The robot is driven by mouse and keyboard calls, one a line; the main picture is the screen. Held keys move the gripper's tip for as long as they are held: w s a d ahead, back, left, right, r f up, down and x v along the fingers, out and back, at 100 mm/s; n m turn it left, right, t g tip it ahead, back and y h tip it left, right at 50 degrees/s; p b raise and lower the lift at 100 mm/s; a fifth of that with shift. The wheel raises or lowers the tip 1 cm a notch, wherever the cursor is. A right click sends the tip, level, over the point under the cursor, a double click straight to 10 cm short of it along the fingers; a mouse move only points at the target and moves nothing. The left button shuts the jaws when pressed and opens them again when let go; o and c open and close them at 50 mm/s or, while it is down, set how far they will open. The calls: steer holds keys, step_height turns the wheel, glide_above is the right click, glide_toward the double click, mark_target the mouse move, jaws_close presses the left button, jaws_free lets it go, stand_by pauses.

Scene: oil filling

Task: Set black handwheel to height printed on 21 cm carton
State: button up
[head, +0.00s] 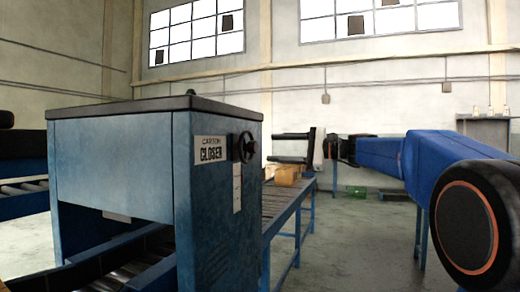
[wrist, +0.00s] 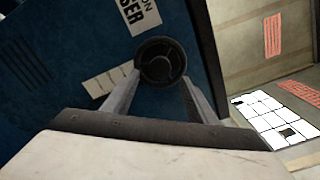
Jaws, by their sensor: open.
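The black handwheel (head: 244,147) sits on the side of the blue carton closer (head: 110,160), right of its "CARTON CLOSER" label (head: 211,149). A pale scale strip (head: 237,188) is below the wheel; its marks are too small to read. My gripper (head: 272,147) is open and empty, its fingers pointing left at the handwheel with a small gap. In the wrist view the handwheel (wrist: 162,62) shows between the spread fingertips of my gripper (wrist: 161,80); contact cannot be seen. Brown cartons (head: 287,175) lie on the conveyor behind; no print on them is legible.
A roller conveyor (head: 283,205) on blue legs runs behind the closer, below my gripper. Another conveyor with dark items (head: 20,165) is at the left. A grey stand (head: 484,130) with small items is at the back right. Open floor lies right of the conveyor.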

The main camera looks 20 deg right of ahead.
mark_target(257, 148)
steer(key=x, duration=0.6)
steer(key=shift+w+a, duration=0.15)
steer(key=c, duration=1.1)
